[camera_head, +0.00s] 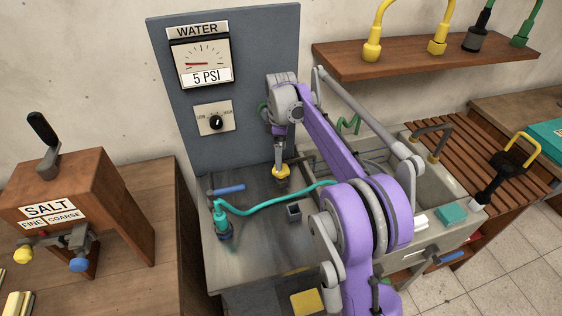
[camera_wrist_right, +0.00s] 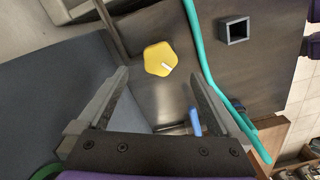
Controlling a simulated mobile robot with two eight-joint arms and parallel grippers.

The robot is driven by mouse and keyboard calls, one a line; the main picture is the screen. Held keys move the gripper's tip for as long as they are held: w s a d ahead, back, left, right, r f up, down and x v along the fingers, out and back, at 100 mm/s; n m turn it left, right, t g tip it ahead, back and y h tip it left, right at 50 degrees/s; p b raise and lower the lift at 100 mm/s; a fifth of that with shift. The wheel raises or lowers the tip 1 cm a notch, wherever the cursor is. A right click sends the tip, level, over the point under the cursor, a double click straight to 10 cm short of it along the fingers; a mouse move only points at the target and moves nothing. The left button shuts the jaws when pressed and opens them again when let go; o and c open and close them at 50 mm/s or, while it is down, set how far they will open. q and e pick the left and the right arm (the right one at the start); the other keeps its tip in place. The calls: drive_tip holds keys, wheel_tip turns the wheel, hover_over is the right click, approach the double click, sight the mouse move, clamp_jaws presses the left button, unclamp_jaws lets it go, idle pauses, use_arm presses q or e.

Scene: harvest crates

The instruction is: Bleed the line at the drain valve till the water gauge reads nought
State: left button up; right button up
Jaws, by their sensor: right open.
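The water gauge (camera_head: 201,62) is on the grey back panel (camera_head: 262,45). Its red needle points left and its readout says 5 PSI. A yellow lobed knob (camera_head: 282,171) stands low on the bench by the panel; in the right wrist view the knob (camera_wrist_right: 160,59) has a white mark. A blue-handled lever (camera_head: 228,189) is to its left, also in the right wrist view (camera_wrist_right: 195,121). I see no label telling which one is the drain valve. My right gripper (camera_wrist_right: 157,78) is open and empty, just above the yellow knob and apart from it. My left gripper is not in view.
A black dial (camera_head: 215,122) sits below the gauge. A teal hose (camera_head: 270,205) crosses the bench near a small square dark socket (camera_head: 294,210). The sink (camera_head: 430,180) is to the right, partly behind my arm. A wooden salt box (camera_head: 85,200) stands left.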

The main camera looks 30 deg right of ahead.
wheel_tip(320, 180, up, 5)
drive_tip(key=shift+r, duration=0.1)
idle(0.6)
drive_tip(key=s+a+f+m+t, duration=0.1)
drive_tip(key=s+a+m+t, duration=0.15)
drive_tip(key=s+a, duration=0.35)
drive_tip(key=s+a+m+t, duration=0.1)
drive_tip(key=s+a+m, duration=0.25)
drive_tip(key=s, duration=0.55)
drive_tip(key=s+a+f+m+t, duration=0.1)
drive_tip(key=s+a+f+m, duration=0.1)
drive_tip(key=s+f, duration=0.3)
drive_tip(key=s+a+f+m+t, duration=0.1)
drive_tip(key=s+a+f+m, duration=0.1)
drive_tip(key=s+f, duration=0.3)
drive_tip(key=s+a, duration=0.1)
drive_tip(key=s, duration=0.2)
drive_tip(key=shift+s+a+m, duration=0.3)
drive_tip(key=shift+s, duration=0.05)
